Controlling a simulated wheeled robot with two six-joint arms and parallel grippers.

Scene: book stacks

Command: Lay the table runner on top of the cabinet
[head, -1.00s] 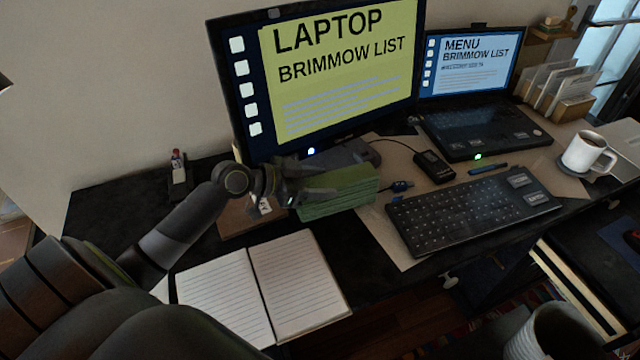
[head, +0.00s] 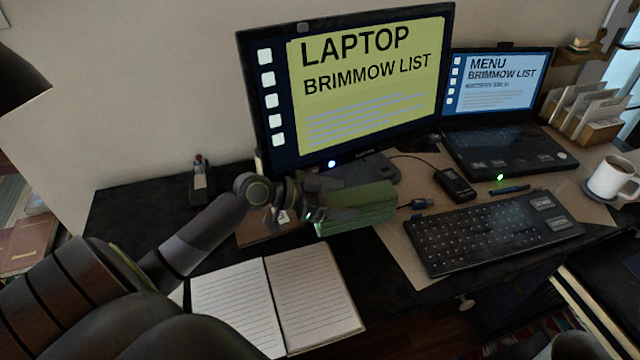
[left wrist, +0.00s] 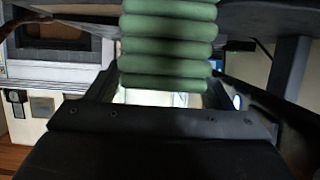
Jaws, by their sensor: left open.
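The table runner (head: 362,210) looks like a green folded, layered stack on the black desk, below the large monitor. My left gripper (head: 335,200) is at the runner's left end, coming in from the left. In the left wrist view the runner's rounded green folds (left wrist: 169,45) show between the two dark fingers. The left jaws are open, and I cannot tell whether a finger touches the cloth. My right gripper is not in view. I cannot make out the cabinet with certainty in any view.
An open notebook (head: 310,300) lies in front of the runner. The monitor (head: 350,90) stands close behind it. A keyboard (head: 490,232), cable box (head: 455,184), laptop (head: 505,150) and white mug (head: 612,180) are to the right. The black desk's left part is mostly bare.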

